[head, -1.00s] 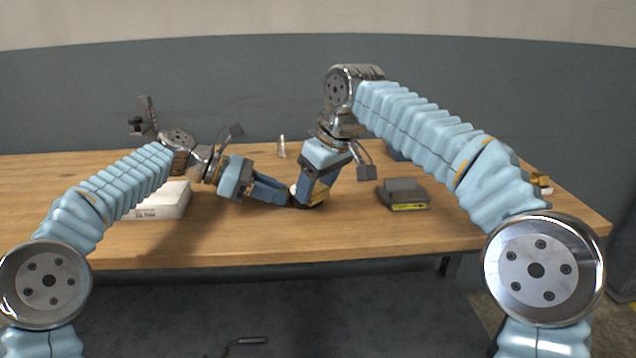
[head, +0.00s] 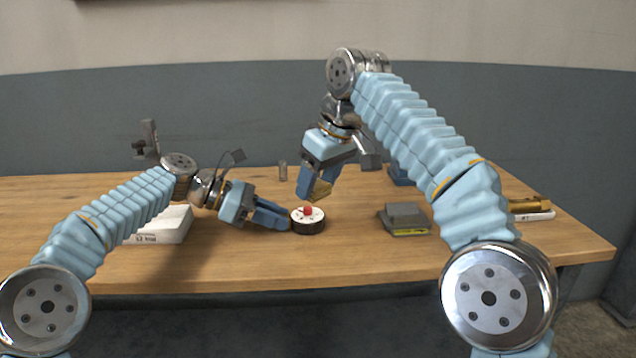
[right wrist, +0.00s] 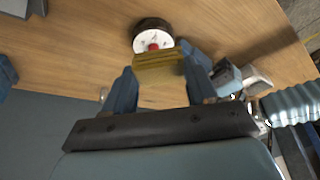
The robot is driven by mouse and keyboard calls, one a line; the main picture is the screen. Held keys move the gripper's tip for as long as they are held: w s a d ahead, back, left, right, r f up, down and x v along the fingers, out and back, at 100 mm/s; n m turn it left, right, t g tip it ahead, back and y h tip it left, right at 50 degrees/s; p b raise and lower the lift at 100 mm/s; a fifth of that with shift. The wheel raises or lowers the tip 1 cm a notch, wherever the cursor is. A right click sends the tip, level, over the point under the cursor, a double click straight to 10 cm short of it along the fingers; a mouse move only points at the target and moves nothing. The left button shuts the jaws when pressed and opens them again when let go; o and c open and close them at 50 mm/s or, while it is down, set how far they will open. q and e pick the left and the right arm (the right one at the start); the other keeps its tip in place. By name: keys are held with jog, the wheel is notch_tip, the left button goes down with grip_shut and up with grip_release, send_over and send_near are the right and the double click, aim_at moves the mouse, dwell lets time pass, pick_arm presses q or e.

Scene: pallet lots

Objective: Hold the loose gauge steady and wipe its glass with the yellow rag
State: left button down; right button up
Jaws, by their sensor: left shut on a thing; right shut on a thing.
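The gauge (head: 308,222) is a round dark-rimmed disc lying on the table with a white face and a red spot at its centre. It also shows in the right wrist view (right wrist: 152,38). My left gripper (head: 286,220) is shut on the gauge's left side. My right gripper (head: 315,194) is shut on the yellow rag (right wrist: 158,66) and holds it above the table, just behind and over the gauge, apart from the glass in the head view.
A grey block with a yellow label (head: 404,219) stands right of the gauge. A white box (head: 165,225) lies left, partly behind my left arm. A brass cylinder on a white tray (head: 528,207) is at the far right.

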pick_arm(q)
jog(key=c, duration=0.8)
grip_release()
jog(key=shift+c, duration=0.2)
